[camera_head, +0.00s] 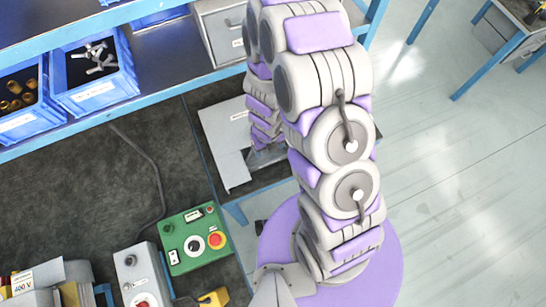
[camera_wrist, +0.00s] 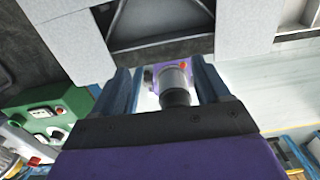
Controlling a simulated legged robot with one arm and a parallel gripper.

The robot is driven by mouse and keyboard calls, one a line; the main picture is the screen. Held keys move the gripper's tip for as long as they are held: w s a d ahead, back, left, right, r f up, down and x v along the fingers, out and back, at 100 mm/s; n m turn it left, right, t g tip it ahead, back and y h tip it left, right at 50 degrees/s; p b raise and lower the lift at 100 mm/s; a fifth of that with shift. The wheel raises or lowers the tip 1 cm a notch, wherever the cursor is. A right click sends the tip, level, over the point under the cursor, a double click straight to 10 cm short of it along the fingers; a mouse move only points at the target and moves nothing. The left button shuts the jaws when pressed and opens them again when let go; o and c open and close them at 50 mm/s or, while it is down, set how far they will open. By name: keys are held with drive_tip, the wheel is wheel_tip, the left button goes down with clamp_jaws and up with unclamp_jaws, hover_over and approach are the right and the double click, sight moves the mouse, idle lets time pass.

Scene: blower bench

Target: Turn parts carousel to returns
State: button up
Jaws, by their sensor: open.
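A pale grey, sharp-cornered panel with a small label (camera_head: 222,142) lies on a dark bench top, left of my arm in the head view. It may be part of the parts carousel, but my arm covers its right side. In the wrist view, grey panels (camera_wrist: 66,38) frame a dark recess with ribs (camera_wrist: 158,22) at the top. No returns mark is readable. My gripper (camera_wrist: 160,68) is open, with its two blue fingers apart and nothing held between them. Its fingers point toward the recess's lower edge; contact cannot be told. In the head view the arm mostly hides it.
A green control box (camera_head: 196,240) with a black knob and red button stands lower left, beside a grey box (camera_head: 142,275). Blue bins (camera_head: 94,72) with metal parts sit on a blue shelf. A grey drawer unit (camera_head: 219,30) is above. Open floor (camera_head: 450,190) lies right.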

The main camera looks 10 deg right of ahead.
drive_tip(key=s+p, duration=0.2)
drive_tip(key=p, duration=0.1)
drive_tip(key=s+p, duration=0.2)
drive_tip(key=shift+d+r, duration=0.3)
drive_tip(key=shift+d, duration=0.1)
drive_tip(key=shift+s+f, duration=0.1)
idle(0.7)
